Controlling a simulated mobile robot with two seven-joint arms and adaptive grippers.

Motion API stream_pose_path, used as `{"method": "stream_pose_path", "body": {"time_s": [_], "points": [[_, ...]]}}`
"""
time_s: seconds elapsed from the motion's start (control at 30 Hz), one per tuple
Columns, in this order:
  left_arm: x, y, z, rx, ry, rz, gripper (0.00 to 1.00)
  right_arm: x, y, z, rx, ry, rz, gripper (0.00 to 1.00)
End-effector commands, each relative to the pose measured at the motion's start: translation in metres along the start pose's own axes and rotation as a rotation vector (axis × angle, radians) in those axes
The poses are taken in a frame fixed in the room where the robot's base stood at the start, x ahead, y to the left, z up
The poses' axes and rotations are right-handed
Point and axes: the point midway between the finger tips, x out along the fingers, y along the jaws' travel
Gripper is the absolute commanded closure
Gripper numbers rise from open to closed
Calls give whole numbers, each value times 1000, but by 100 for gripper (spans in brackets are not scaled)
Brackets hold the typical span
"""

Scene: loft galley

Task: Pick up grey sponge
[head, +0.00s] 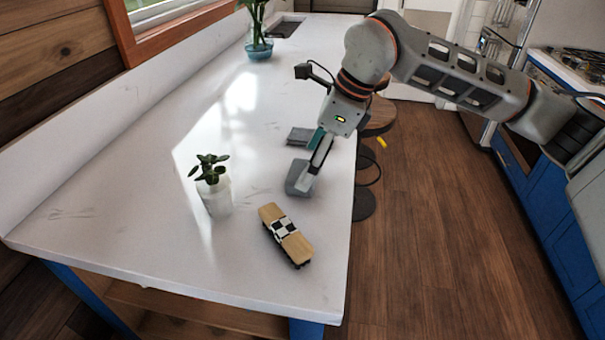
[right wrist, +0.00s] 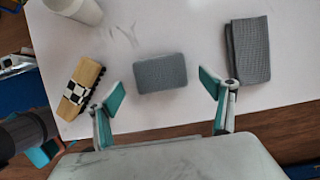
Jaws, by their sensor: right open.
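The grey sponge (head: 298,179) lies flat on the white counter near its right edge. In the right wrist view the sponge (right wrist: 160,73) is a textured grey block just ahead of my fingers, between their line of reach. My right gripper (head: 316,160) points down over it in the head view and partly covers it. In the right wrist view its two teal-padded fingers (right wrist: 162,92) are spread apart, with nothing held between them.
A folded grey cloth (right wrist: 248,50) lies beside the sponge. A blue-glass plant (head: 259,50) is far back. A stool (head: 377,117) stands right of the counter.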

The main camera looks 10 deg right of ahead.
Motion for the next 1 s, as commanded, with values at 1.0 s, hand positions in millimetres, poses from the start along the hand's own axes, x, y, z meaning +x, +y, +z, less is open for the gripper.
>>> {"method": "stream_pose_path", "body": {"time_s": [1.0], "points": [[-2, -2, -7, 2, 7, -2, 0, 24, 0, 1, 0, -1, 0, 53]]}}
